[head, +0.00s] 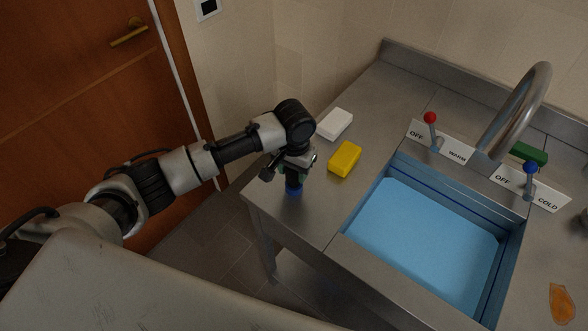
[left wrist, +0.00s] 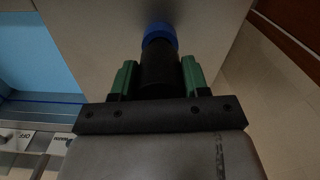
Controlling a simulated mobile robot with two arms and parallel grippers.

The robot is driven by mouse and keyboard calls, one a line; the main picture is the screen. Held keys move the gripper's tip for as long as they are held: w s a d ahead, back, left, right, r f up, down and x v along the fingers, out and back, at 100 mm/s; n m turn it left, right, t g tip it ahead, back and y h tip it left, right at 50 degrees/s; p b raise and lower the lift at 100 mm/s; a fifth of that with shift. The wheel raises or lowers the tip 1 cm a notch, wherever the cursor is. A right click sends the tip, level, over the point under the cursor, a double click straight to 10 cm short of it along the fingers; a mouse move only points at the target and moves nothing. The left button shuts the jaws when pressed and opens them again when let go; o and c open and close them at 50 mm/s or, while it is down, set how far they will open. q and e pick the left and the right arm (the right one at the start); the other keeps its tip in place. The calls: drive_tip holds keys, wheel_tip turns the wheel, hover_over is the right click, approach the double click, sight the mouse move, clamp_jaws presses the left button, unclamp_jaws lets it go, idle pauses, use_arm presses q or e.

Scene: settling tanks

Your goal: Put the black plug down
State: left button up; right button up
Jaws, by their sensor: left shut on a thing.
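My left gripper (head: 294,170) is above the left part of the steel counter, shut on the black plug (head: 293,182). The plug is a black cylinder with a blue end that points down to the counter. In the left wrist view the green fingers of the gripper (left wrist: 159,78) are on both sides of the black plug (left wrist: 160,62), and its blue end faces the bare grey counter. I cannot tell whether the blue end touches the counter. My right gripper is not in view.
A yellow block (head: 345,159) and a white block (head: 335,124) lie right of the gripper. The basin (head: 425,240) holds blue water. Two levers, red-knobbed (head: 430,118) and blue-knobbed (head: 530,168), flank a curved tap (head: 515,110). The counter's left edge is close to the plug.

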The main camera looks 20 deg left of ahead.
use_arm(q)
drive_tip(key=shift+f, duration=0.8)
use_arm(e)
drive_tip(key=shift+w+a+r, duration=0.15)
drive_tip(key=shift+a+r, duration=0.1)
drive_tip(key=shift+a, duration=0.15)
use_arm(q)
drive_tip(key=shift+f, duration=0.1)
drive_tip(key=o, duration=0.9)
drive_tip(key=shift+f, duration=0.1)
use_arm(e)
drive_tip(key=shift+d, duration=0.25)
use_arm(q)
drive_tip(key=shift+w+r, duration=0.1)
drive_tip(key=shift+r, duration=0.2)
wheel_tip(320, 180, up, 12)
drive_tip(key=shift+b, duration=0.8)
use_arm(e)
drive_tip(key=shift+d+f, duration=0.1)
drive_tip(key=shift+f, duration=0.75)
